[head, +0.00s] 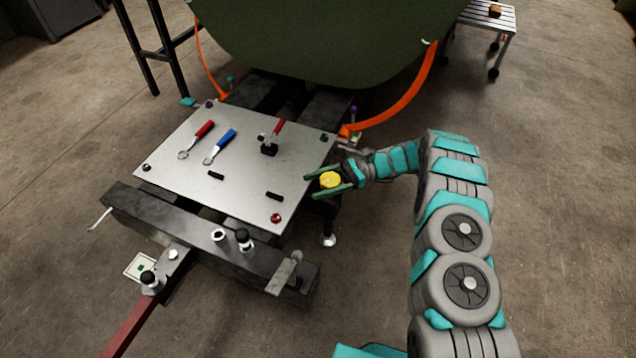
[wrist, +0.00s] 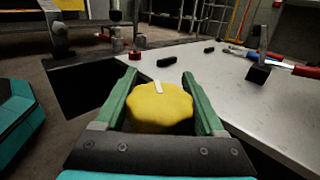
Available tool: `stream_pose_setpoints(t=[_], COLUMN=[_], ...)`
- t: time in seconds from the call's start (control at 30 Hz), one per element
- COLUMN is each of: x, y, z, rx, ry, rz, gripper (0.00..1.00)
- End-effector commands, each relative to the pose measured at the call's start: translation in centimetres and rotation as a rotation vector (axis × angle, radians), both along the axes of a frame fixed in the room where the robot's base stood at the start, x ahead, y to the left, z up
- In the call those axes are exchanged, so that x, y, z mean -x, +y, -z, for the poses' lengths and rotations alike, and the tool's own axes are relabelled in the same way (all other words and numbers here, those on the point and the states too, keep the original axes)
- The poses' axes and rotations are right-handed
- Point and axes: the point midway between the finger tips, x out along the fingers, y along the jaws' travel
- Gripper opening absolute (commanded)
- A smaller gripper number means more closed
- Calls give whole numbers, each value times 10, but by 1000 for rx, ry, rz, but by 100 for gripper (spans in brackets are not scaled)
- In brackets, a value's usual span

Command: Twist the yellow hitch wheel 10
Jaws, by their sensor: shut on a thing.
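The yellow hitch wheel (head: 330,180) is a lobed knob at the right edge of the metal plate. It also shows in the wrist view (wrist: 160,106), with a white mark on its top pointing away from me. My gripper (head: 331,184) has its two green fingers on either side of the wheel, and it is shut on it. In the wrist view the fingers (wrist: 160,82) flank the wheel left and right. What the wheel is mounted on is hidden beneath it.
The metal plate (head: 240,170) carries a red-handled tool (head: 203,130), a blue-handled tool (head: 226,137), black blocks and a red knob (head: 276,217). A dark beam (head: 200,235) and red bar (head: 145,325) lie in front. The green fuselage (head: 320,35) stands behind.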

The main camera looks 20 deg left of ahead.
Motion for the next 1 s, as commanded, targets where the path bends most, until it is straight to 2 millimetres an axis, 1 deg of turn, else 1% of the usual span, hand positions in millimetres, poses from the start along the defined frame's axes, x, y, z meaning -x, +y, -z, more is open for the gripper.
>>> stream_pose_setpoints(t=[0.23,0.63,0.67,0.9,1.0], x=[2,1,1,1,1], y=[-1,-1,-1,-1,-1], z=[2,1,1,1,0], rx=[2,1,1,1,0], ry=[2,2,1,1,0], rz=[-41,-45,-45,-44,-44], gripper=[16,16,72,99,100])
